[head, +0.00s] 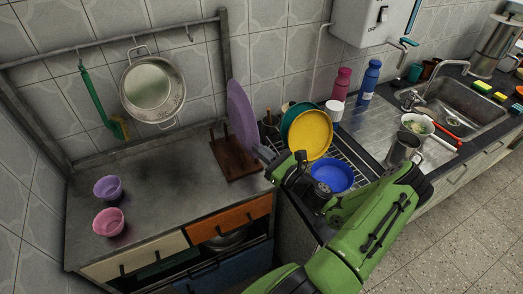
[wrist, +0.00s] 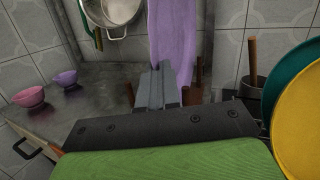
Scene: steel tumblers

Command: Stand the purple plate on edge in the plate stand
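The purple plate (head: 241,116) is upright on edge, seen nearly side-on, at the right end of the counter. Its lower edge is among the pegs of the dark wooden plate stand (head: 238,165); I cannot tell whether it touches the base. My gripper (head: 266,153) is at the plate's lower right edge and looks shut on it. In the wrist view the grey fingers (wrist: 162,86) meet the lower part of the purple plate (wrist: 172,38). Brown pegs of the stand (wrist: 198,72) show beside the fingers, and its base is mostly hidden there.
A dish rack (head: 345,152) to the right holds a yellow plate (head: 310,134), a teal plate (head: 291,116) and a blue bowl (head: 333,175). Two small bowls, purple (head: 108,188) and pink (head: 109,222), stand at the counter's left. The counter's middle (head: 165,190) is clear.

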